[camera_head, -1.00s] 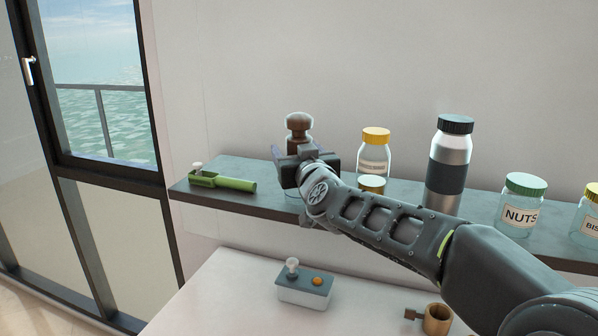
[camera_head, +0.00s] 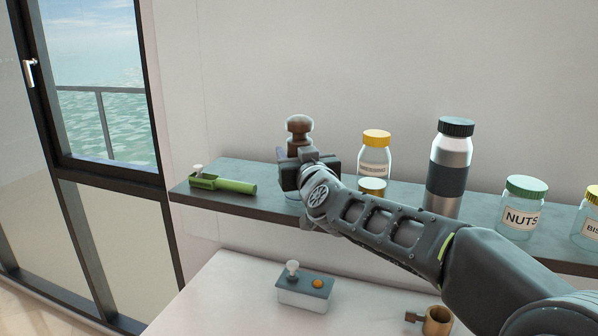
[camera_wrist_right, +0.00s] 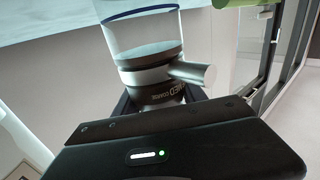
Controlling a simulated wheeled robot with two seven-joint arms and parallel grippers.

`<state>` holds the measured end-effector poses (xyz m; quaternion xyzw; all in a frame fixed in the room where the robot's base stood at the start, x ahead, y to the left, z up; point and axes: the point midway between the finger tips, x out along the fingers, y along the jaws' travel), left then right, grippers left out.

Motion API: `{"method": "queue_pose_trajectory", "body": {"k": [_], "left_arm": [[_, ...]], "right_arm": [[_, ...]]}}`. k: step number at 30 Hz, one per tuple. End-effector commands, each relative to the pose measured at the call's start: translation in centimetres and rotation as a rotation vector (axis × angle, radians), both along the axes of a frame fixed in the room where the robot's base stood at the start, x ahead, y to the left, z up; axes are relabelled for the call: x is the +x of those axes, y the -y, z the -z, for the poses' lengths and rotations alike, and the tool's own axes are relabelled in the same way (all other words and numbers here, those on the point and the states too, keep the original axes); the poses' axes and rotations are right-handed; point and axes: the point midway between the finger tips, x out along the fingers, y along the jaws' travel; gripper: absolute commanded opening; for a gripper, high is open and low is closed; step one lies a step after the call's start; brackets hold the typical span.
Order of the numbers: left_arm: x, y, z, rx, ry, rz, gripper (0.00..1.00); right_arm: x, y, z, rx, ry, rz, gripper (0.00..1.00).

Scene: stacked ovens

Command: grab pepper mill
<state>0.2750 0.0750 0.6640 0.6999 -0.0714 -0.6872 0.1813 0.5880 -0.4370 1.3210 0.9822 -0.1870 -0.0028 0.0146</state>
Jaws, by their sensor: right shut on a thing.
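The pepper mill (camera_head: 299,128) stands upright at the shelf, with its brown rounded top showing above my right gripper (camera_head: 305,172) in the head view. The gripper and wrist hide most of its lower part there. In the right wrist view the mill (camera_wrist_right: 143,38) shows a clear body, a metal collar with a side knob and a dark ring with lettering. My right gripper (camera_wrist_right: 160,98) is shut on the mill around the ring area. My left gripper is not in view.
The grey shelf (camera_head: 235,207) also holds a green tool (camera_head: 228,185), a yellow-lidded jar (camera_head: 376,150), a steel flask (camera_head: 447,170) and a nuts jar (camera_head: 521,205) to the right.

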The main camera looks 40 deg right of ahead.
Motion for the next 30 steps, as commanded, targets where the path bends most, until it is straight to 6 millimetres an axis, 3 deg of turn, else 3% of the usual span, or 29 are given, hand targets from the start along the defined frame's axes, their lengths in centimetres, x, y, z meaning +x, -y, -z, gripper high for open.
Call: {"method": "queue_pose_trajectory", "body": {"k": [8, 21, 30], "left_arm": [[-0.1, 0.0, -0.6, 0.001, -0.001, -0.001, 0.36], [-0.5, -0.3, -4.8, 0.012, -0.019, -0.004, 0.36], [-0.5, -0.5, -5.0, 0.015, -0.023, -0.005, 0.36]], "right_arm": [[0.0, 0.1, -1.4, -0.001, 0.004, 0.002, 0.00], [-0.1, 0.1, -9.4, 0.000, 0.003, 0.003, 0.00], [0.0, 0.0, -10.1, -0.001, 0.002, 0.001, 0.00]]}}
